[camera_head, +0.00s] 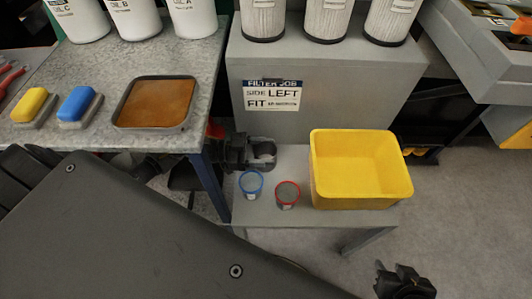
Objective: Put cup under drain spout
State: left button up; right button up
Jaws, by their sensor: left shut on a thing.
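A blue-rimmed cup (251,184) and a red-rimmed cup (287,194) stand upright side by side on the low grey bench. My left gripper (258,153) is just behind them, shut on a grey cup-like thing (264,150) with a dark rim. The dark fingers partly hide it, and I cannot tell whether it touches the bench. My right gripper (404,281) is at the bottom right edge, over the floor and apart from everything. Its fingers are too dark to tell open from shut. I cannot make out a drain spout.
A yellow bin (361,197) fills the bench's right side. A grey cabinet (335,75) with a "LEFT" sign and filters stands behind. On the left table (106,110) are a brown-filled tray (155,103), yellow and blue brushes, and white containers. Floor is clear at right.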

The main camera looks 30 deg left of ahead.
pick_arm(q)
jog(key=shift+f, duration=0.15)
jog(key=o, duration=1)
jog(key=shift+o, duration=0.2)
